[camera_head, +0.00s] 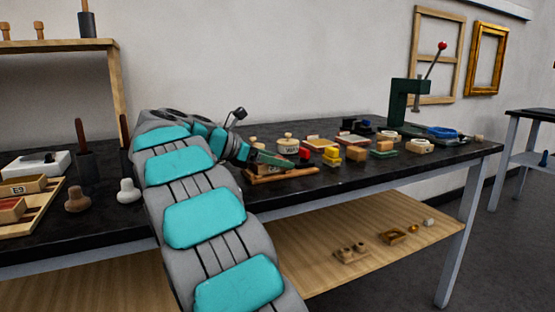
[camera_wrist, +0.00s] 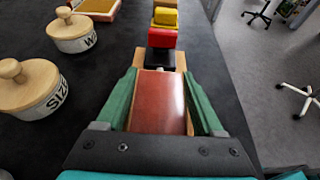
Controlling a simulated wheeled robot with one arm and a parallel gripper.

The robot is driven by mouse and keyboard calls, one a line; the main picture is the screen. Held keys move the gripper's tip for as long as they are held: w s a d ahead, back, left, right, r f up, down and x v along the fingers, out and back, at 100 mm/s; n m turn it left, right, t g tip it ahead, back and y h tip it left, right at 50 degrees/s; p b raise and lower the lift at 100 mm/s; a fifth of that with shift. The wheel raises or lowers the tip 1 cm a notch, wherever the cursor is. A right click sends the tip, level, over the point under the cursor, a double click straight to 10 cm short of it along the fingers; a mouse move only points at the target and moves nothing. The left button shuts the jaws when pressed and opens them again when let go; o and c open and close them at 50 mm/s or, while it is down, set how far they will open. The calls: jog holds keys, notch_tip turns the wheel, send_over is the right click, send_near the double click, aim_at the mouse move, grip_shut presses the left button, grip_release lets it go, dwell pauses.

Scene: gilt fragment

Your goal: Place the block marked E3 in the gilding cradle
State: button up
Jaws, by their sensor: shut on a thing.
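My gripper (camera_wrist: 158,76) has green fingers on both sides of a reddish-brown block (camera_wrist: 158,103) with pale wood edges. No mark can be read on it, so I cannot tell whether it is E3. In the head view my gripper (camera_head: 286,162) is low over the near part of the bench, at a light wooden piece (camera_head: 285,174). Pale wood also shows just past the block in the wrist view, by a black piece (camera_wrist: 160,58). I cannot tell whether this wood is the gilding cradle, or whether the block touches it.
Lidded jars, one marked SIZE (camera_wrist: 28,88), stand left of my gripper. A red block (camera_wrist: 162,38) and yellow block (camera_wrist: 165,17) lie beyond. A block marked E9 (camera_head: 22,186) sits at the left. A green press (camera_head: 405,98) stands at the back right. The bench edge is close on the right.

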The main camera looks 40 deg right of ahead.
jog(key=shift+f+b, duration=0.5)
jog(key=shift+b, duration=0.4)
jog(key=o, duration=1.2)
jog(key=shift+o, duration=0.9)
jog(key=shift+r+p, duration=0.15)
jog(key=shift+p, duration=0.2)
jog(key=shift+r+p, duration=0.2)
jog(key=shift+p, duration=0.2)
jog(key=shift+a+r, duration=0.15)
jog(key=shift+a, duration=0.05)
jog(key=v, duration=1.1)
jog(key=shift+w+a+r+b, duration=0.1)
jog(key=shift+a+r+b, duration=0.1)
jog(key=shift+a+b, duration=0.2)
jog(key=shift+d, duration=0.1)
